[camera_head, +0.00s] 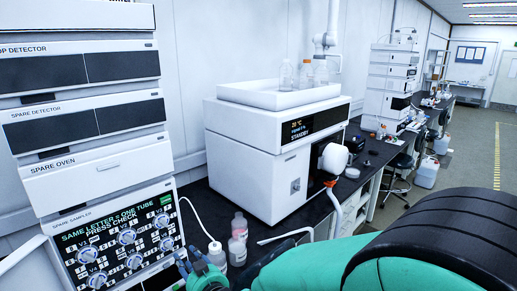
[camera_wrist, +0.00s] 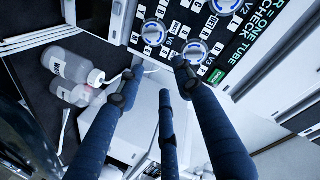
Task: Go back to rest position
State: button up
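My gripper (camera_head: 190,264) is at the lower right corner of the spare sampler panel (camera_head: 122,236), close in front of it. In the wrist view its blue fingers (camera_wrist: 158,80) are spread apart with nothing held between them. One fingertip is near a round valve knob and the small green label (camera_wrist: 217,76) on the panel; I cannot tell whether it touches. The panel reads "SAME LETTER = ONE TUBE PRESS CHECK" and carries several round knobs (camera_head: 127,237). My green arm crosses the lower right of the head view.
Bottles (camera_head: 216,255) stand on the black bench beside the panel, also visible in the wrist view (camera_wrist: 72,66). A white tube (camera_head: 194,216) loops near them. A white instrument reading STANDBY (camera_head: 262,150), topped by a tray (camera_head: 245,95), stands behind. The aisle floor (camera_head: 465,160) at right is free.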

jog(key=s+d+r+g+h, duration=0.15)
jog(key=d+r, duration=0.25)
jog(key=d, duration=0.5)
jog(key=s+d+r+m+h, duration=0.15)
jog(key=d+r, duration=0.25)
jog(key=d, duration=0.4)
jog(key=s+d+r+g+h, duration=0.1)
jog(key=d+r+h, duration=0.2)
jog(key=d, duration=0.6)
jog(key=s+d+r+g+h, duration=0.1)
jog(key=s+d+g, duration=0.1)
jog(key=s+d, duration=0.6)
jog(key=s+d+r+g+h, duration=0.2)
jog(key=s+d, duration=0.7)
jog(key=s, duration=0.8)
jog(key=shift+s+d+m, duration=0.2)
jog(key=shift+m, duration=0.15)
jog(key=shift+g, duration=0.25)
